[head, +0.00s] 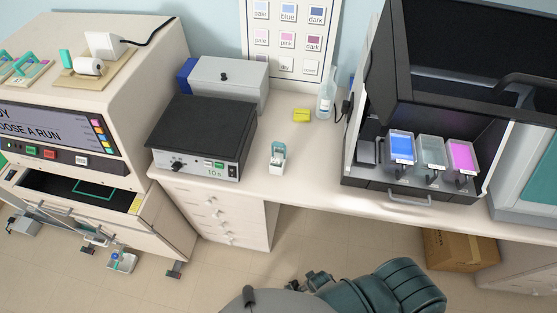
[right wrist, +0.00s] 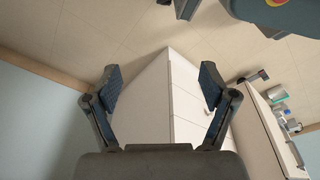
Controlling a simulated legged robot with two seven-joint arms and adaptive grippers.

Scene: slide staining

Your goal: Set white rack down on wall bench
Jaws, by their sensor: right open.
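The white rack (head: 278,158) is a small white holder with a teal handle. It stands upright on the wall bench (head: 310,165), near the front edge, just right of the hotplate-like box. No gripper touches it. My right gripper (head: 313,282) is low in the head view, in front of the bench and well apart from the rack. In the right wrist view my right gripper (right wrist: 160,75) is open, with nothing between its fingers. My left gripper is not in view.
A black-topped device (head: 203,130) stands left of the rack. A dark hood (head: 395,190) with blue, clear and pink jars is at right. A cardboard box (head: 460,250) is on the floor.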

